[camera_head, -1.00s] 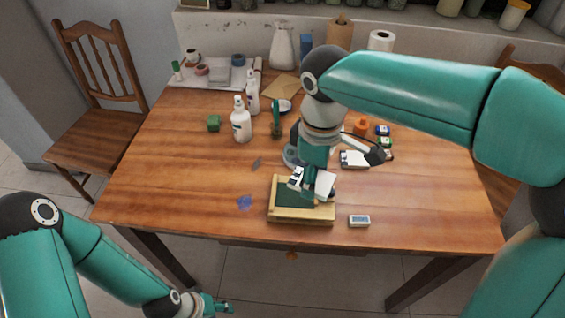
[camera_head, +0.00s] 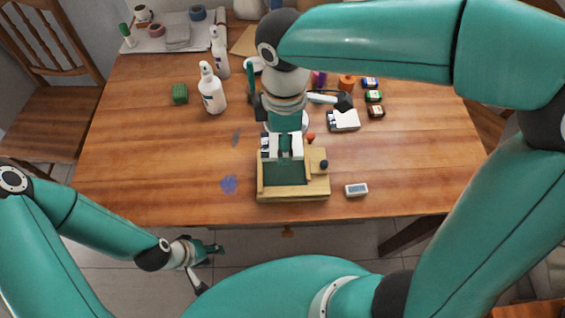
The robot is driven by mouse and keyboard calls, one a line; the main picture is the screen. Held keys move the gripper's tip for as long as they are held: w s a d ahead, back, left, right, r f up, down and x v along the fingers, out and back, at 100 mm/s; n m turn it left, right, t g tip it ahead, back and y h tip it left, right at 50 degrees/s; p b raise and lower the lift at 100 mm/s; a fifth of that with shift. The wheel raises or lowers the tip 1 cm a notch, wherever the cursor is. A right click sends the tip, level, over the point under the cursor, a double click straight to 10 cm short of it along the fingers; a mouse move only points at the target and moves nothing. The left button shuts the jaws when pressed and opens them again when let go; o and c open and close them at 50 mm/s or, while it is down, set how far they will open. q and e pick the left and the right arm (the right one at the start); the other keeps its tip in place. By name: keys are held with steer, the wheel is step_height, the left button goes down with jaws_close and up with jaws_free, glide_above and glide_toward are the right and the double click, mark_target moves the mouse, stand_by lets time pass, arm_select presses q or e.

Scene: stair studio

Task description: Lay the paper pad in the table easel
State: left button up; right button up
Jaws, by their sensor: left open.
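The table easel (camera_head: 293,194) is a low, pale wooden frame with a green panel (camera_head: 286,173), lying near the front edge of the table. My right gripper (camera_head: 283,147) points down at the easel's back part, with its white finger parts just over the green panel. Whether it holds anything is hidden by the gripper itself. A small white block with a dark end (camera_head: 344,121) lies behind and right of the easel; it may be the paper pad, but I cannot tell. My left gripper (camera_head: 207,268) is open and empty, below and in front of the table edge.
A small white-and-grey box (camera_head: 356,190) lies right of the easel.

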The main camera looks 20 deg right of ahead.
mark_target(284, 170)
step_height(284, 170, down, 9)
steer(key=shift+f+b, duration=0.1)
steer(key=shift+b, duration=0.4)
steer(key=o, duration=1.2)
steer(key=shift+f, duration=0.1)
steer(key=shift+c, duration=0.2)
step_height(284, 170, up, 11)
steer(key=shift+f+p, duration=0.1)
steer(key=shift+p, duration=0.7)
steer(key=shift+r, duration=0.7)
